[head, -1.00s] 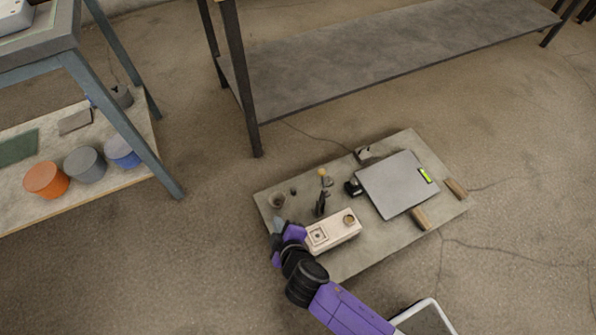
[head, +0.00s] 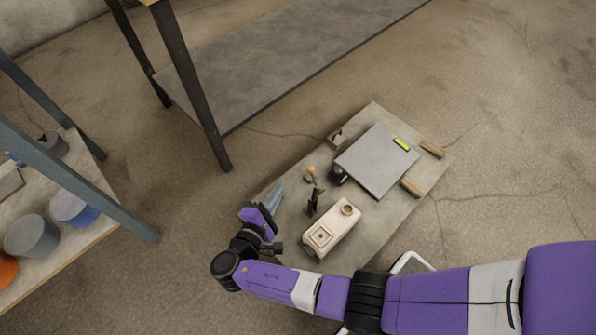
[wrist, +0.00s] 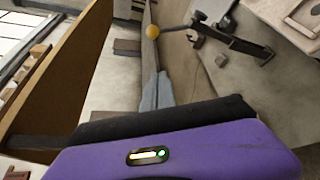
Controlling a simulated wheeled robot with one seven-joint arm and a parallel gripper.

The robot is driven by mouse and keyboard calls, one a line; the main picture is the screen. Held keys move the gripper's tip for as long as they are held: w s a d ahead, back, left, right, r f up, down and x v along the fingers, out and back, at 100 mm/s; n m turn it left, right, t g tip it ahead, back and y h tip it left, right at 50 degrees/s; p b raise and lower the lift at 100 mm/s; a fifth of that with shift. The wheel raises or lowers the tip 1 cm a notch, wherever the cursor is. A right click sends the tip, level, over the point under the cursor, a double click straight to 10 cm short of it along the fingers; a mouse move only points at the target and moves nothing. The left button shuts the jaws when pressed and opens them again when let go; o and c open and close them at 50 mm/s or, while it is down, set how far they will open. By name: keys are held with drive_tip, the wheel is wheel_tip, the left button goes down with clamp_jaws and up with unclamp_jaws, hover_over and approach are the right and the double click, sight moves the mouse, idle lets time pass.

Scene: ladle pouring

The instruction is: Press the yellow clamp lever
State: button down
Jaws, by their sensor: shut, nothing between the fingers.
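The clamp lever with a yellow ball knob (head: 310,169) stands on the low grey board, beside a dark clamp body (head: 312,202). In the wrist view the yellow knob (wrist: 152,31) is just beyond my fingertips, with a thin rod running right to the dark clamp (wrist: 235,38). My gripper (head: 275,196) is over the left corner of the board, left of the knob and apart from it. Its grey-blue fingers (wrist: 157,92) are shut and empty, pointing toward the knob in the wrist view.
A cream box with a round brass-coloured port (head: 332,228) stands right of my gripper. A grey flat panel (head: 377,160) with a green level and wooden blocks (head: 411,187) lies farther right on the board (head: 372,232). A table leg (head: 192,90) rises behind. A shelf with pots (head: 32,237) is at left.

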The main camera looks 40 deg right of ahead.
drive_tip(key=shift+d, duration=0.1)
drive_tip(key=b+x, duration=0.3)
drive_tip(key=x, duration=0.7)
drive_tip(key=shift+s+d+r+p, duration=0.15)
drive_tip(key=shift+s+r, duration=0.15)
drive_tip(key=shift+s, duration=0.25)
drive_tip(key=shift+s+a+r+p, duration=0.15)
drive_tip(key=shift+s+r, duration=0.2)
drive_tip(key=shift+s, duration=0.25)
drive_tip(key=shift+s+d+r+p, duration=0.15)
drive_tip(key=shift+s+r, duration=0.15)
drive_tip(key=shift+s, duration=0.25)
drive_tip(key=shift+s, duration=0.1)
